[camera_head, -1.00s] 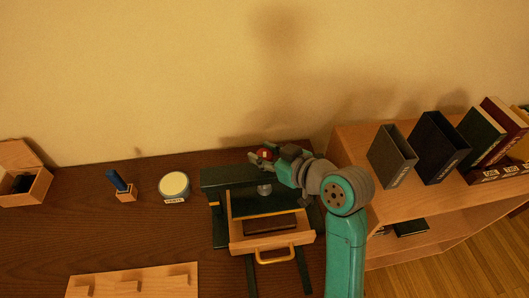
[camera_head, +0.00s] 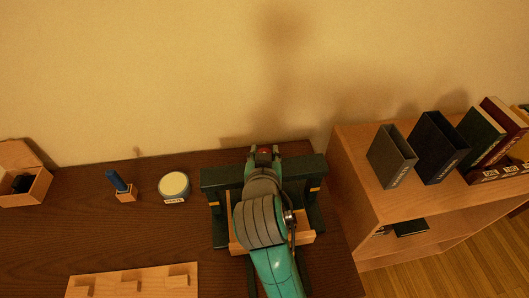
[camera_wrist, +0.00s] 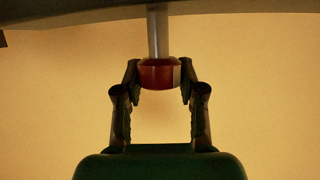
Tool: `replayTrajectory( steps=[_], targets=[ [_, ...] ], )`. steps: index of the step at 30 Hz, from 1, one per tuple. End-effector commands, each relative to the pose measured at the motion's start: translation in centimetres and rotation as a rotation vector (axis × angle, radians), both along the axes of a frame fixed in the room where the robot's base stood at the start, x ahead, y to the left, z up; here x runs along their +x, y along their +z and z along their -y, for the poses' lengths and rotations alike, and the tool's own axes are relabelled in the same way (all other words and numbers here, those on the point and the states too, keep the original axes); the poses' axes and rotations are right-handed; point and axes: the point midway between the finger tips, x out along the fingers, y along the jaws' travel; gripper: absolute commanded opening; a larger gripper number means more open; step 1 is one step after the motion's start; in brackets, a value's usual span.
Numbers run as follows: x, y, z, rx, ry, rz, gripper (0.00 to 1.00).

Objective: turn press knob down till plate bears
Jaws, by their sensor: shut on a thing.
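The press is a dark green frame (camera_head: 212,178) on the desk, partly hidden behind my arm in the head view. Its red knob (camera_wrist: 159,74) sits on a grey metal shaft (camera_wrist: 158,32) in the wrist view. My gripper (camera_wrist: 160,80) is shut on the knob, with one finger on each side of it. In the head view the knob also shows as a small red spot (camera_head: 264,152) at my gripper. The press plate is hidden by my arm, so I cannot tell whether it bears on anything. A wooden tray (camera_head: 236,240) shows partly under the frame.
A round white-topped tin (camera_head: 174,186), a blue-handled stamp (camera_head: 117,181) and an open wooden box (camera_head: 28,188) stand to the left. A wooden rack (camera_head: 133,281) lies at the front. A shelf (camera_head: 372,190) with books and holders stands close on the right.

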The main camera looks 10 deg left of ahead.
Motion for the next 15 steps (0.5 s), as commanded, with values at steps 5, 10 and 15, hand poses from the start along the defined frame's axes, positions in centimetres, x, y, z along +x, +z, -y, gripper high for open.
replayTrajectory(
  steps=[5,10,15],
  targets=[
    [-0.02,-0.10,-0.06,-0.002,-0.052,-0.003,0.05],
    [0.01,-0.10,-0.01,-0.002,-0.074,-0.003,0.05],
    [0.01,-0.12,0.00,-0.002,-0.078,-0.003,0.05]
  ],
)
